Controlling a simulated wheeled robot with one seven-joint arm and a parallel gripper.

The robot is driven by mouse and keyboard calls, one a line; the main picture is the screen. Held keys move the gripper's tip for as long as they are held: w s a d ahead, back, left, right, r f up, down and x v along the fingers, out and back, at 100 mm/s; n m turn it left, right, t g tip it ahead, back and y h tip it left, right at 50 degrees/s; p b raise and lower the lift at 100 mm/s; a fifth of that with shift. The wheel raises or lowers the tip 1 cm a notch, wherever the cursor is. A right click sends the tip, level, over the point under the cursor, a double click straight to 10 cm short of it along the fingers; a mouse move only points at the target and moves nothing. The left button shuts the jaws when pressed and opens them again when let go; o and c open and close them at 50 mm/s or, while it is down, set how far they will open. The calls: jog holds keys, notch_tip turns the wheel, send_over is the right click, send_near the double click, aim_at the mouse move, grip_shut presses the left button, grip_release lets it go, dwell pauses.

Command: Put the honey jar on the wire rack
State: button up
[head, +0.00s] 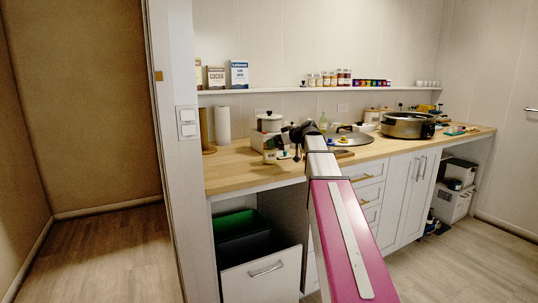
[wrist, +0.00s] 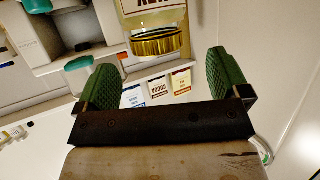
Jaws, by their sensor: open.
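My gripper (wrist: 165,78) is open, with two green-padded fingers wide apart and nothing between them. A clear jar with a gold lid (wrist: 158,42) and a white label with dark, partly cut-off letters shows just past the fingertips, roughly in line with the gap; I take it for the honey jar. In the head view my gripper (head: 298,138) is over the left part of the wooden counter, close to small items, and the arm partly hides the spot. A small pale jar-like item (head: 270,156) stands near the counter's front edge. I cannot make out the wire rack.
A slow cooker (head: 408,125) stands to the right. A shelf above holds boxes (head: 239,74) and jars. An open bin drawer (head: 262,272) juts out below.

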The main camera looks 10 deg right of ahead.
aim_at(269, 153)
jog(key=shift+f+x, duration=0.15)
jog(key=shift+x, duration=1.2)
jog(key=shift+f+x, duration=0.15)
jog(key=shift+x, duration=1.15)
jog(key=shift+s+d, duration=0.1)
jog(key=shift+d, duration=0.15)
jog(key=c, duration=1.4)
